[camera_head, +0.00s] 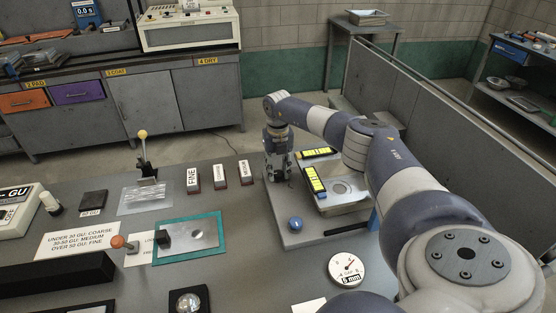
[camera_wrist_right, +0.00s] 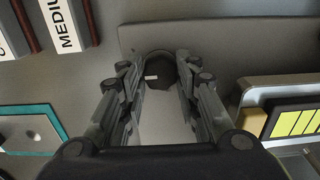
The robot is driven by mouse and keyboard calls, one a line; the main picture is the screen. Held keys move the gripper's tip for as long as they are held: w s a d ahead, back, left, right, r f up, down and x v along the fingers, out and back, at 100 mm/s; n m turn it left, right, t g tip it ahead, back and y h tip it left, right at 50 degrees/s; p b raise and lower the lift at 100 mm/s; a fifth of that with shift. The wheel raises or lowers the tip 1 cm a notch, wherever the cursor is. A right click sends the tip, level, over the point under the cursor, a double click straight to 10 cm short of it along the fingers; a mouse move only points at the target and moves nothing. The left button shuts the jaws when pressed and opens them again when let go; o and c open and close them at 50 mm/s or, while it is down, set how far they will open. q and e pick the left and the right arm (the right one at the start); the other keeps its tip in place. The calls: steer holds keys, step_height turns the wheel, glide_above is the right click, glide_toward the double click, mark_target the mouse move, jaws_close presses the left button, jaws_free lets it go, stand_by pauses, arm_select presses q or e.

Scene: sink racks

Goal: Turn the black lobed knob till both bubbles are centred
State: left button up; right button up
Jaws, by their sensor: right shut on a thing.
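The black lobed knob (camera_wrist_right: 162,68) is between the fingertips of my right gripper (camera_wrist_right: 161,82) in the right wrist view, with a small pale mark on it. In the head view my right gripper (camera_head: 279,172) points down at the far left corner of the levelling plate (camera_head: 300,238), and the knob is hidden there. It is shut on the knob. Two yellow bubble vials, one facing up (camera_head: 315,180) and one behind it (camera_head: 318,153), sit by a metal tray. Their bubbles are too small to read. My left gripper is not in view.
A round dial gauge (camera_head: 347,269) lies in front. Blocks labelled FINE and others (camera_head: 220,176) stand left of the gripper. A teal-edged panel (camera_head: 190,238) lies farther left.

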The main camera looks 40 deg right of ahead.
mark_target(278, 172)
steer(key=shift+w+d+r, duration=0.15)
steer(key=shift+w+r, duration=0.05)
steer(key=shift+r, duration=0.1)
steer(key=o, duration=1)
steer(key=shift+c, duration=0.2)
steer(key=shift+o, duration=0.6)
steer(key=shift+s+f, duration=0.15)
step_height(278, 172, up, 12)
